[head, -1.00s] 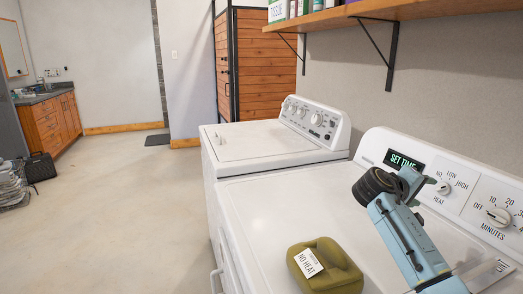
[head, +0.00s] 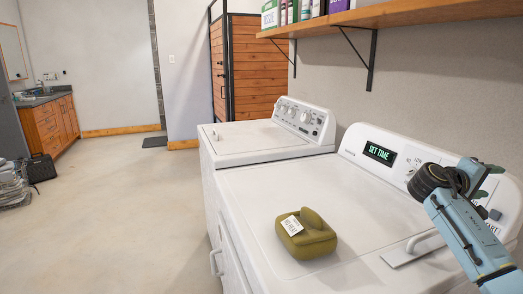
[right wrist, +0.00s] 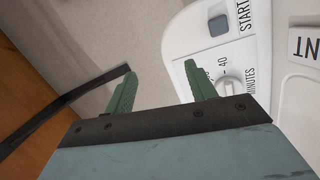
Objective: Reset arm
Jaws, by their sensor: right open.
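My right arm comes in from the lower right of the head view. Its gripper (head: 487,182) is in front of the right part of the dryer's control panel and hides some of its dials. In the right wrist view the two green fingers (right wrist: 160,70) stand wide apart with nothing between them. Behind them are a grey wall and the panel's minutes dial (right wrist: 227,86). I see no contact between the fingers and the panel. My left gripper is not in view.
An olive object with a white tag (head: 305,236) lies on the white dryer top (head: 270,190). A washer (head: 260,138) stands beyond. A bracketed wooden shelf (head: 400,14) hangs above. Open floor (head: 120,220) is at left.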

